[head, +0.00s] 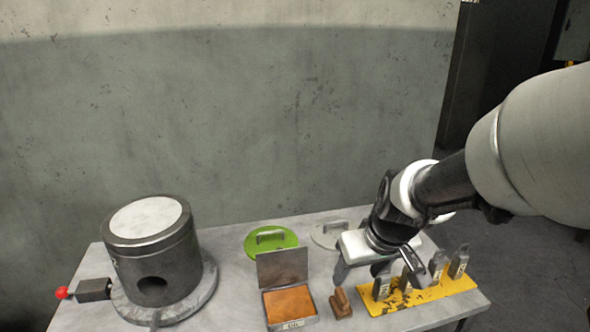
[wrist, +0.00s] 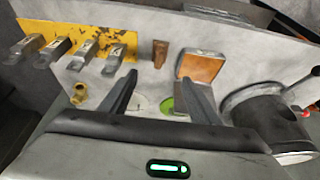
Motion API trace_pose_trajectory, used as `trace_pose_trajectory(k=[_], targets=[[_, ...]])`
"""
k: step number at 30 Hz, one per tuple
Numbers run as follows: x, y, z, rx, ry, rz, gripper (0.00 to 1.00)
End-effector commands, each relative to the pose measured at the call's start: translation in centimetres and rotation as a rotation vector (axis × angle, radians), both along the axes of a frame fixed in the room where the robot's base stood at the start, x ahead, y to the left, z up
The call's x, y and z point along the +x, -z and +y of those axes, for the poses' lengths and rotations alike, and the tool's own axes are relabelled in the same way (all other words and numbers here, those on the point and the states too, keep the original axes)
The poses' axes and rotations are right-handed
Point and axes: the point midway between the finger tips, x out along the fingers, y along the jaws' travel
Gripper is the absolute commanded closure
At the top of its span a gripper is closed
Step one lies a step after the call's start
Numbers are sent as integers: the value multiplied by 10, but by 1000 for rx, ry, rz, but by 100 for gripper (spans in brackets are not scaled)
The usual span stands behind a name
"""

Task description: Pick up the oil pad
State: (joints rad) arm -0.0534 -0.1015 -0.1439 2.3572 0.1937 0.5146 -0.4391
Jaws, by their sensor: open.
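The oil pad looks to be the orange-brown pad (head: 289,304) in a shallow metal tin with its lid raised at the back; the tin's front label is too small to read surely. The pad also shows in the wrist view (wrist: 202,68), right of the fingers' middle. A small brown block with a raised grip (head: 341,304) stands just right of the tin; it also shows in the wrist view (wrist: 160,53). My gripper (head: 378,275) is open and empty above the table, right of the tin. In the wrist view its fingers (wrist: 158,80) reach toward the table, touching nothing visible.
A yellow tray (head: 425,295) with several grey handled pieces lies at the right, close to my gripper. A green disc with a handle (head: 271,240) and a pale handled disc (head: 328,236) lie behind. A dark metal cylinder (head: 152,262) stands at the left. A concrete wall rises behind.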

Motion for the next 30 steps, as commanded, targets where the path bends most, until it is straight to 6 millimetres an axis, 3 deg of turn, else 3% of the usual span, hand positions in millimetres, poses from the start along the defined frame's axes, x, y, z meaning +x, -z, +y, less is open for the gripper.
trace_pose_trajectory(k=[15, 25, 30], targets=[[36, 95, 7, 0, 0, 5, 44], [47, 120, 8, -1, -1, 2, 44], [56, 145, 7, -1, 1, 3, 44]])
